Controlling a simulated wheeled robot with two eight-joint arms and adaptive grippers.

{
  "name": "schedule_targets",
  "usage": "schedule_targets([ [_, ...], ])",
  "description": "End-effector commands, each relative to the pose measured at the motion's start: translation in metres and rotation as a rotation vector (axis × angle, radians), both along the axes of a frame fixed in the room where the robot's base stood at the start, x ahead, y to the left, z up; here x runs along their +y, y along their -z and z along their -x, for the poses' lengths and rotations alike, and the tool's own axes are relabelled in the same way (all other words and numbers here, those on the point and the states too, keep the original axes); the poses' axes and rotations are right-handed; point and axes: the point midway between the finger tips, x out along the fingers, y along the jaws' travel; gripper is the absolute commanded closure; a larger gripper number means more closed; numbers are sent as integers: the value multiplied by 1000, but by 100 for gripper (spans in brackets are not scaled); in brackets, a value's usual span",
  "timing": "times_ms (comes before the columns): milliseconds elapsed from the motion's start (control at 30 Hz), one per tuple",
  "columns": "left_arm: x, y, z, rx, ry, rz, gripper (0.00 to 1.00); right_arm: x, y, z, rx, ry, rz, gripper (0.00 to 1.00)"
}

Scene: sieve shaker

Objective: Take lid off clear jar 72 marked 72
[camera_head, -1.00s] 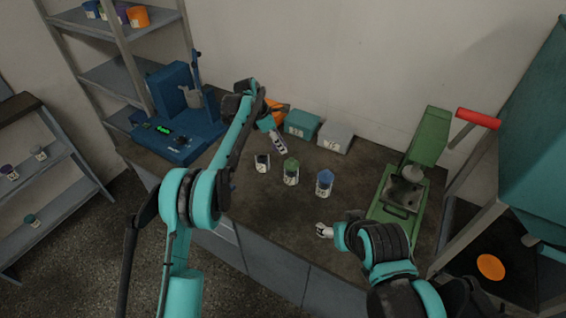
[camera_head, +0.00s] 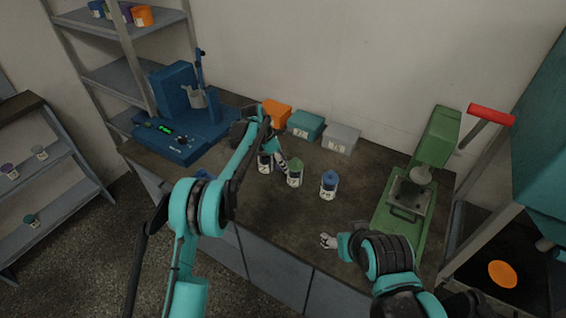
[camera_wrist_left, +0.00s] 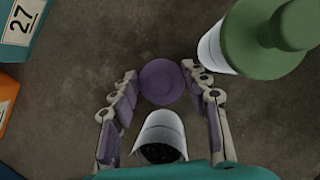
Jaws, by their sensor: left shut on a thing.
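In the left wrist view, a round purple lid (camera_wrist_left: 161,82) sits between the fingers of my left gripper (camera_wrist_left: 160,80), which is shut on it. Just below it in that view is a jar with a white label band (camera_wrist_left: 160,130) and dark contents; the lid appears apart from it. In the head view, my left gripper (camera_head: 281,163) is low on the bench beside this labelled jar (camera_head: 265,163), partly covering it. Its number is not readable. My right gripper (camera_head: 327,241) is over the front of the bench, too small to tell open or shut.
A green-lidded jar (camera_head: 295,173) stands close right of the left gripper, and a blue-lidded jar (camera_head: 329,185) farther right. Orange (camera_head: 276,112), teal (camera_head: 306,125) and grey (camera_head: 341,138) boxes line the wall. A blue machine (camera_head: 180,120) and green press (camera_head: 418,185) flank the bench.

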Motion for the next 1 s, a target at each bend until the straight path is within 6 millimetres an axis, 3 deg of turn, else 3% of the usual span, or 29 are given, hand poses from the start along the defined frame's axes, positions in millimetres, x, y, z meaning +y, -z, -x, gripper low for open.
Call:
schedule_targets([
  [67,0,3,0,0,0,0,88,0,2,0,0,0,0,36],
  [100,0,4,0,0,0,0,51,0,2,0,0,0,0,36],
  [167,0,3,0,0,0,0,35,0,1,0,0,0,0,36],
  [200,0,3,0,0,0,0,33,0,1,0,0,0,0,36],
  [567,1,-4,0,0,0,0,33,0,-2,0,0,0,0,36],
  [1000,34,-86,5,0,-1,0,33,0,-32,0,0,0,0,36],
])
